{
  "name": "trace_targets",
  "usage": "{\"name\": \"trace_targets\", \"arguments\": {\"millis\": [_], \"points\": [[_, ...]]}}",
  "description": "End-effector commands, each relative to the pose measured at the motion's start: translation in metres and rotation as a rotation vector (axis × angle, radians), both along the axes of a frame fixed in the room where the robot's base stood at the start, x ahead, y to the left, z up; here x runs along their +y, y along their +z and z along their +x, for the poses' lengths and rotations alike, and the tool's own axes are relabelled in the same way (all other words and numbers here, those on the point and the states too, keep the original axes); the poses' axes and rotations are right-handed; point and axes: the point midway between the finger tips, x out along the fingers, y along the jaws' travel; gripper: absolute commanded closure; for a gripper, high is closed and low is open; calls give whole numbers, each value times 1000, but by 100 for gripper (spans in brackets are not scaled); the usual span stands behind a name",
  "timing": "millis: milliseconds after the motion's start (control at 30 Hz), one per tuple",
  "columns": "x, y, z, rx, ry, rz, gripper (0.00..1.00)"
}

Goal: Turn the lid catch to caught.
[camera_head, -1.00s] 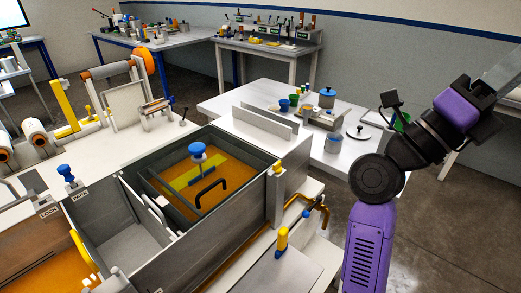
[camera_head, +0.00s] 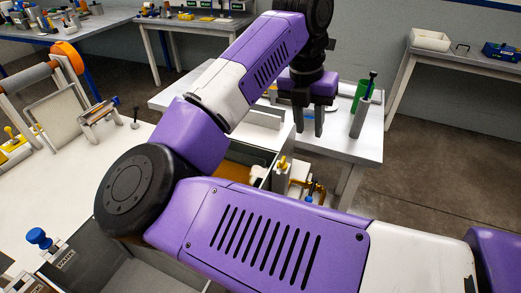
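My gripper (camera_head: 309,122) points down at the upper middle of the head view, its two grey fingers apart with nothing seen between them. A small yellow catch-like piece (camera_head: 283,162) sits on a pale post at the bath's right corner, lower in the picture and a little left of the fingers. It looks like the lid catch, but I cannot be sure, and its setting is too small to read. The gripper is apart from it. The bath with orange resin (camera_head: 236,172) is mostly hidden behind my purple arm.
A blue knob (camera_head: 40,238) stands by a label reading PARK at the lower left. Brass-coloured pipework (camera_head: 317,190) is right of the post. Open floor lies at right.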

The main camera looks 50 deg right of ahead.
Motion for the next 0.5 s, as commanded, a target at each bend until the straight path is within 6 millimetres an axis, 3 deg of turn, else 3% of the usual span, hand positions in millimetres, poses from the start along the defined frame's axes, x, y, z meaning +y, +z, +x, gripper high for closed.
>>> {"name": "trace_targets", "arguments": {"millis": [200,367,500], "points": [[38,-9,22,-67,77,164,70],[45,-16,22,-65,89,192,70],[45,-34,21,-60,89,189,70]]}}
